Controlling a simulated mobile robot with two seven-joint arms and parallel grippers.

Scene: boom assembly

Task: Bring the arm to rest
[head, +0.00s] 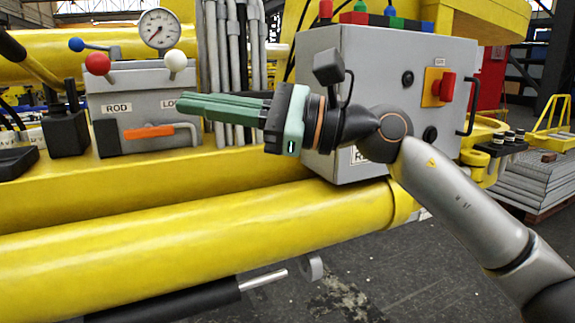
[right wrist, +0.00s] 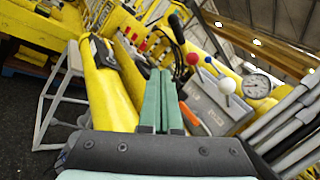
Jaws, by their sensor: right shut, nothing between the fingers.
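My right gripper (head: 182,106) has green fingers and comes in from the right in the head view. It points left, in front of the grey hoses and the right part of the grey valve box, with nothing in its fingers. In the right wrist view the green fingers (right wrist: 161,85) lie side by side, shut. My right arm (head: 455,200) reaches back to the lower right corner, its wrist in front of the grey control cabinet (head: 375,75). My left gripper is not in view.
The valve box (head: 140,90) carries red, blue and white knobs, an orange handle and a gauge (head: 160,28). Grey hoses (head: 228,60) rise beside it. A yellow boom cylinder (head: 180,235) crosses below. Grey floor (head: 430,280) is open at the lower right.

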